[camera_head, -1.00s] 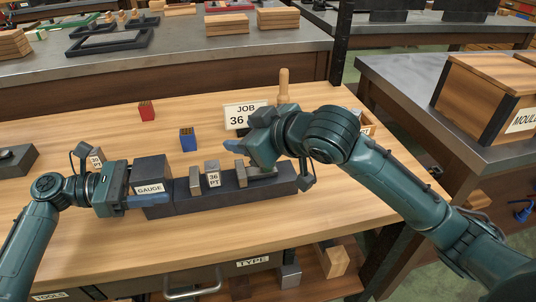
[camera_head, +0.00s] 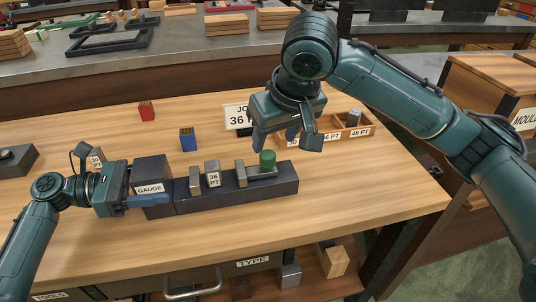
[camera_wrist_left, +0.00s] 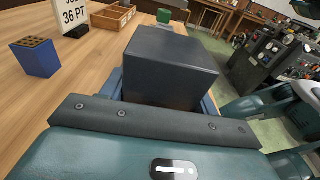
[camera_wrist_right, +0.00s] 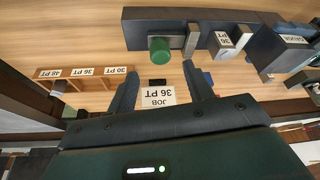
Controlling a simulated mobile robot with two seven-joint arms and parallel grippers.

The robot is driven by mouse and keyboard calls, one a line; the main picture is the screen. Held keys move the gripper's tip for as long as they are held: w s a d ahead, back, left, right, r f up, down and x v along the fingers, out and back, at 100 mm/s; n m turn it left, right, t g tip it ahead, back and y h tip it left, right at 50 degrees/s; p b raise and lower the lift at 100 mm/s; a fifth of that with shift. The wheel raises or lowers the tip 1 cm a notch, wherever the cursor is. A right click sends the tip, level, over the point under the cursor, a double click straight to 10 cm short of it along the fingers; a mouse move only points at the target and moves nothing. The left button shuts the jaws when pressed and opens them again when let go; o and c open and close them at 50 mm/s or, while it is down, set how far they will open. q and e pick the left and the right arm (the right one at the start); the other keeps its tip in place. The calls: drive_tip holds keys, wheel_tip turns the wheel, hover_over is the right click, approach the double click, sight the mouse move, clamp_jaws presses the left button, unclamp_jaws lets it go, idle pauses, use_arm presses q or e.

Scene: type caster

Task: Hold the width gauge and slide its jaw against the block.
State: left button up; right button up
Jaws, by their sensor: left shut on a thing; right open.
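The width gauge (camera_head: 225,196) is a long dark bar with a large end block labelled GAUGE (camera_head: 150,175). My left gripper (camera_head: 140,199) is shut on that end block, which also fills the left wrist view (camera_wrist_left: 170,65). The 36 PT block (camera_head: 213,179) stands on the bar beside the grey fixed jaw (camera_head: 195,181). The sliding jaw (camera_head: 241,174), with its green knob (camera_head: 267,160), is to the right, with a gap between it and the block; the right wrist view also shows this gap. My right gripper (camera_head: 286,142) is open and empty, apart from the knob.
A JOB 36 PT sign (camera_head: 237,117) stands behind the gauge. A compartmented wooden tray (camera_head: 350,142) with PT labels is at the back right, a grey block (camera_head: 353,118) in its 48 PT part. The front tabletop is clear.

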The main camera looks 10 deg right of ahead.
sight(268, 154)
drive_tip(key=x, duration=0.7)
drive_tip(key=shift+w+f, duration=0.15)
drive_tip(key=shift+f, duration=0.15)
drive_tip(key=shift+c, duration=0.3)
drive_tip(key=c, duration=0.9)
drive_tip(key=shift+o, duration=0.2)
drive_tip(key=shift+a, duration=1.95)
drive_tip(key=o, duration=0.9)
drive_tip(key=shift+r, duration=0.1)
drive_tip(key=v, duration=1.2)
